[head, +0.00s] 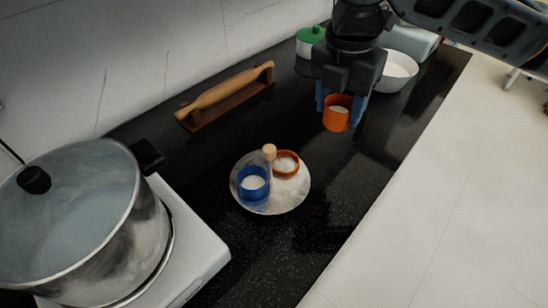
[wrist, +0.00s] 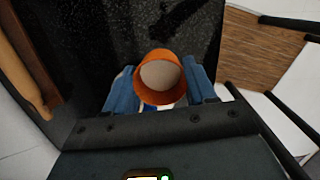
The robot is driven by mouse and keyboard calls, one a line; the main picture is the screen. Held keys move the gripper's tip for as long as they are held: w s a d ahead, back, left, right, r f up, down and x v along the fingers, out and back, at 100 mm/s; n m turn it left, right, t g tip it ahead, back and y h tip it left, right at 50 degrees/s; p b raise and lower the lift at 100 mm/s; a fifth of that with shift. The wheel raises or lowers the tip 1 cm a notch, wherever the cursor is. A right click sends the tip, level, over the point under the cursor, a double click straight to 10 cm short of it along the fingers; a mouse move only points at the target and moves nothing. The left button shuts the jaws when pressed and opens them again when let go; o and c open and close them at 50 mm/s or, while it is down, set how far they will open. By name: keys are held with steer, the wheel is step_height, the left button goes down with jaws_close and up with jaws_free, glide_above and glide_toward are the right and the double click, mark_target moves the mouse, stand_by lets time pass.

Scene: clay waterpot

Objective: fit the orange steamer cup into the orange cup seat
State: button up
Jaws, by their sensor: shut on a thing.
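The orange steamer cup (head: 337,113) is held between the blue fingers of my gripper (head: 342,100), above the black counter. In the wrist view the cup (wrist: 161,79) sits between both fingers (wrist: 160,92), with its pale inside facing the camera. The orange cup seat (head: 286,163) is a low ring on the back right of a round pale plate (head: 292,202). The seat is apart from the cup, lower and to its left in the head view. A blue cup (head: 253,184) stands on the plate's left side, beside a post with a wooden knob (head: 269,152).
A large steel pot (head: 95,235) stands on a white stove at the left. A rolling pin on a wooden rack (head: 225,97) lies near the wall. A white bowl (head: 399,69) and a green-lidded pot (head: 310,38) stand at the back. The counter right of the plate is clear.

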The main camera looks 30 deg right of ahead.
steer(key=w+a+f, duration=0.1)
steer(key=a+f, duration=0.1)
steer(key=w+a+f, duration=0.1)
steer(key=a, duration=0.2)
steer(key=w+a+f, duration=0.1)
steer(key=a+f, duration=0.1)
steer(key=a, duration=0.1)
steer(key=shift+a+f, duration=0.25)
steer(key=shift+f, duration=2.05)
steer(key=o, duration=1)
steer(key=shift+f, duration=0.1)
steer(key=r, duration=0.4)
steer(key=a+r, duration=0.1)
steer(key=r, duration=0.3)
steer(key=r+p, duration=0.1)
steer(key=r, duration=0.3)
steer(key=shift+s+a+r, duration=0.1)
steer(key=shift+s+a, duration=0.1)
steer(key=shift+s, duration=0.1)
